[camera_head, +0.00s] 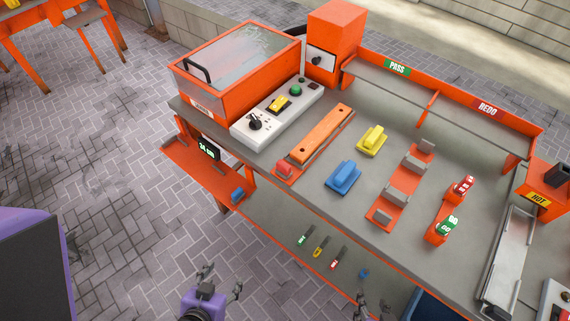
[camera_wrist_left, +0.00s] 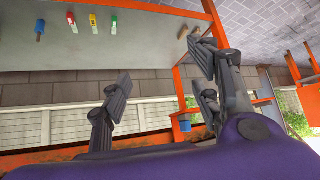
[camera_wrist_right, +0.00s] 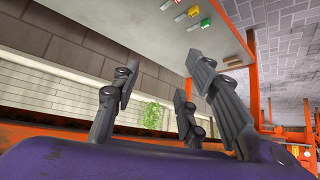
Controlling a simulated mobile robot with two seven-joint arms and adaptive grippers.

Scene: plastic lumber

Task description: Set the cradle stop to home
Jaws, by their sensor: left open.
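No part is labelled as the cradle stop, so I cannot tell which one it is. An orange rail with several grey blocks (camera_head: 390,192) lies on the bench top. A red block (camera_head: 285,169) sits at the near end of a bar holding an orange plank (camera_head: 322,134). A blue block (camera_head: 237,195) sits on the orange side ledge by a display reading 24 cm (camera_head: 209,149). My left gripper (camera_head: 222,280) is open and empty, low in front of the bench. My right gripper (camera_head: 371,307) is open and empty by the bench's front edge, partly cut off by the picture.
A lidded orange box (camera_head: 238,70) and a white control panel (camera_head: 278,107) stand at the back left. Yellow (camera_head: 372,140) and blue (camera_head: 343,177) blocks lie mid-bench. Red and green pieces stand on a short orange rack (camera_head: 438,225). Several small tools (camera_head: 321,246) lie on the lower shelf.

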